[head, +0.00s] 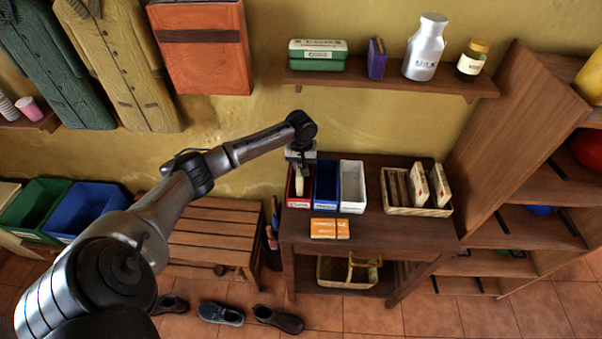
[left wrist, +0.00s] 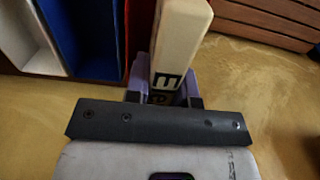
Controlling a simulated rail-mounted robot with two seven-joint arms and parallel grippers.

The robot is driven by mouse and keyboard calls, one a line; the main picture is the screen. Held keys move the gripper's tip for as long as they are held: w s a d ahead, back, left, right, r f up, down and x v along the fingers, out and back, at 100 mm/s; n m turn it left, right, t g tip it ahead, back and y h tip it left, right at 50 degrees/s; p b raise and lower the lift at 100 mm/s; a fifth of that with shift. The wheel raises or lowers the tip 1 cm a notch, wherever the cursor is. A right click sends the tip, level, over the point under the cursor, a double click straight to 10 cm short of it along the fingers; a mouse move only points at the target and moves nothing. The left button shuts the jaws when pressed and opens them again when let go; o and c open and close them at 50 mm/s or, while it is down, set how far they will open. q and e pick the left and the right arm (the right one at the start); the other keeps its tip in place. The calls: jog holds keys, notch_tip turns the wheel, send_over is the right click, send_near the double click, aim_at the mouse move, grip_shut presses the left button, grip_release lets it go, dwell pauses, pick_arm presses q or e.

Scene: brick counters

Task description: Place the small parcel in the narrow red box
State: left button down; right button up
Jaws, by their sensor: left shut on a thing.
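My left gripper (head: 299,163) is shut on a cream parcel with black lettering, held at the red box. The parcel (left wrist: 178,45) points away from the fingers in the left wrist view, where the gripper (left wrist: 162,95) has a finger on each side of it. The narrow red box (head: 298,203) stands at the left end of the dark wooden table, with a pale label on its front. In the left wrist view the red box (left wrist: 134,42) is partly hidden by the parcel. I cannot tell how far the parcel is inside. My right gripper is not in view.
A blue box (head: 326,208) and a white box (head: 352,207) stand right beside the red one. A basket (head: 420,211) with several packages is farther right. An orange packet (head: 330,229) lies in front. A shelf (head: 390,82) hangs above; the table's front right is clear.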

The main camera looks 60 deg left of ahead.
pick_arm(q)
jog(key=shift+f+b, duration=0.4)
jog(key=shift+f, duration=1.6)
jog(key=c, duration=1)
grip_release()
jog(key=shift+f, duration=0.1)
notch_tip(320, 180, up, 11)
jog(key=shift+f+p, duration=0.2)
jog(key=shift+p, duration=0.8)
jog(key=shift+r, duration=0.85)
